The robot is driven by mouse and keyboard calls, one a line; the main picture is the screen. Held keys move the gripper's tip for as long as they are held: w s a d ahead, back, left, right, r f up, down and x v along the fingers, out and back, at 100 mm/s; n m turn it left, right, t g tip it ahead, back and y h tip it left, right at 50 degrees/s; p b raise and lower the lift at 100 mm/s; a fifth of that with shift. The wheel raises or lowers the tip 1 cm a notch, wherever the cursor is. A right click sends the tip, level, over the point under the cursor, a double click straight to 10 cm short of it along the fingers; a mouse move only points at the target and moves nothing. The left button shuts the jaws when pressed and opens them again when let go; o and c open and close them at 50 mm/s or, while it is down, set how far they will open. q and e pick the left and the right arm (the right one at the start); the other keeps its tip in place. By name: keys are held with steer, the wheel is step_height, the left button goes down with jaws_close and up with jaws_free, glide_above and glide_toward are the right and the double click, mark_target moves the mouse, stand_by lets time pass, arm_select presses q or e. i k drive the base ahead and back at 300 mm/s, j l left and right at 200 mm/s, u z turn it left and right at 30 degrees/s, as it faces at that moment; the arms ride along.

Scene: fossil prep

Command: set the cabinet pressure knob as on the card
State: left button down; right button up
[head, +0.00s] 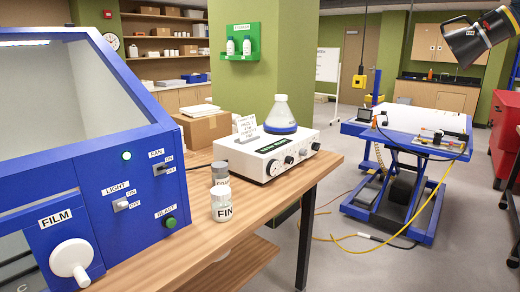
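The blue cabinet (110,165) fills the left side, with a fan switch (163,168), a light switch (126,204), a green blast button (170,222) and a white film crank (72,260). A white control unit (250,163) stands on the wooden bench to its right. Its front has a dark display, a large dark knob (273,168) and smaller knobs towards the right. I cannot read the knob labels or pointer positions. A small white printed card (246,126) stands on the unit; its text is too small to read surely.
A blue-and-white flask (281,116) stands on the unit. A white jar (222,205) and a grey jar (220,173) stand in front of its left end. A cardboard box (205,130) is behind. A blue lift table (400,125) stands right, with cables on the floor.

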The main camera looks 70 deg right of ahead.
mark_target(289, 160)
steer(key=z, duration=2.3)
